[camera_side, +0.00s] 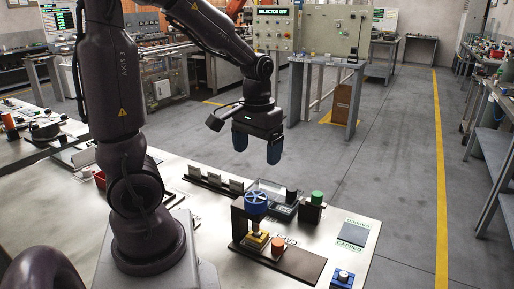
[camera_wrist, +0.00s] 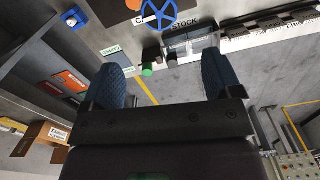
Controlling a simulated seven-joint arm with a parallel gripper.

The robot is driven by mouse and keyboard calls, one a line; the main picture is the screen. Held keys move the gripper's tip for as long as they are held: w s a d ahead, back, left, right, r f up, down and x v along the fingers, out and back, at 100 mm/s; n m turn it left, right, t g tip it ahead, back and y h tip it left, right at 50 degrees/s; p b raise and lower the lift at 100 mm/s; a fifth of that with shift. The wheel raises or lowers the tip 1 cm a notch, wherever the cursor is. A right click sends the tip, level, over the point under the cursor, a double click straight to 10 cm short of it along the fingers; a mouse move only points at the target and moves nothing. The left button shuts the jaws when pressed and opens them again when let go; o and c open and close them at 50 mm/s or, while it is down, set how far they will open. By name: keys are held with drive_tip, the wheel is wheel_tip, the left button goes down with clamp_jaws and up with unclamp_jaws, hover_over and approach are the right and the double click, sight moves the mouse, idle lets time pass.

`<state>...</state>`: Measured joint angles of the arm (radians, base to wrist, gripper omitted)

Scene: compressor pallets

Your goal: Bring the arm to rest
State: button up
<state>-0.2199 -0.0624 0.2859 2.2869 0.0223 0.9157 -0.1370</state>
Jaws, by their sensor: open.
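My gripper (camera_side: 257,147) hangs in the air above and behind the far edge of the work table (camera_side: 205,215), with its two blue fingers pointing down. The fingers stand apart and nothing shows between them. In the wrist view my gripper (camera_wrist: 162,75) also shows both blue fingers spread, with the floor and table edge beyond them. It touches nothing that I can see.
A press-like fixture with a blue handwheel (camera_side: 255,201) stands on the table, with a yellow block (camera_side: 256,240) and an orange knob (camera_side: 278,246). A green-topped part (camera_side: 317,198) stands behind. A control panel (camera_side: 308,34) stands farther back.

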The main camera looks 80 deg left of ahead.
idle(0.3)
drive_tip(key=s+d+r+m+t, duration=0.3)
drive_tip(key=d+r+m+t, duration=0.2)
drive_tip(key=d, duration=0.8)
wheel_tip(320, 180, up, 4)
drive_tip(key=shift+s+r+m+t, duration=0.15)
drive_tip(key=shift+m+t, duration=0.15)
drive_tip(key=shift+m, duration=0.8)
